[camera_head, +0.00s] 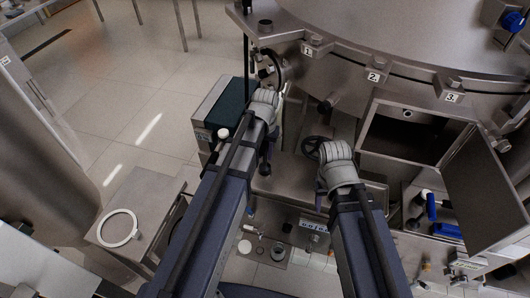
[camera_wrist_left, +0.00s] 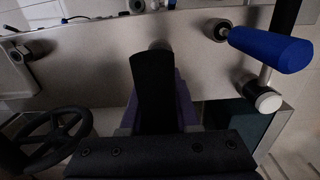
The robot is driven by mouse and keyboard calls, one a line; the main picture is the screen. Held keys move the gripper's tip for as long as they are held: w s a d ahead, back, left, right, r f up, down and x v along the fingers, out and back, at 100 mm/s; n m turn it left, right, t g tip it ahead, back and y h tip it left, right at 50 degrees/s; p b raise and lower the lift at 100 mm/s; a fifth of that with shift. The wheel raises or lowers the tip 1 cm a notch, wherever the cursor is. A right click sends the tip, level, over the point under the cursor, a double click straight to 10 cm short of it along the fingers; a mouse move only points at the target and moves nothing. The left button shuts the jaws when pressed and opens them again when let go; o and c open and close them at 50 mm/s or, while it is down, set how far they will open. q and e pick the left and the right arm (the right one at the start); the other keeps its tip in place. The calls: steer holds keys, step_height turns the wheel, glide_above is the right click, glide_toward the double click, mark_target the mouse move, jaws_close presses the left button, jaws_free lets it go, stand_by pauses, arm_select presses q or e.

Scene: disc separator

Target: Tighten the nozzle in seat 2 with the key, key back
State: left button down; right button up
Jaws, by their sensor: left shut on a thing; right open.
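Plates 1, 2 and 3 mark the seats along the big steel bowl's rim; seat 2 (camera_head: 374,77) is in the middle, and I cannot make out its nozzle. My left gripper (camera_head: 265,168) points down, left of the handwheel. In the left wrist view its black finger (camera_wrist_left: 154,90) fills the middle. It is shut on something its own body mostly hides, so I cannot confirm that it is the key. My right gripper (camera_head: 320,200) is open, pointing down below the handwheel, its fingers small and dark. Both grippers are well below seat 2.
A black handwheel (camera_head: 314,148) stands between my wrists. An open hatch door (camera_head: 490,185) sticks out at the right, beside blue-handled tools (camera_head: 432,206). In the left wrist view a blue handle (camera_wrist_left: 272,50) and a white-tipped lever (camera_wrist_left: 268,102) are close by. A white ring (camera_head: 118,229) lies at left.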

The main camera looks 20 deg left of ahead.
arm_select(q)
steer(key=shift+f, duration=0.3)
steer(key=shift+f+b, duration=1.1)
steer(key=shift+b, duration=0.25)
steer(key=c, duration=1)
jaws_free()
steer(key=shift+r, duration=0.15)
steer(key=o, duration=0.4)
steer(key=shift+o, duration=0.2)
steer(key=shift+r, duration=0.1)
step_height(320, 180, up, 8)
steer(key=p, duration=0.8)
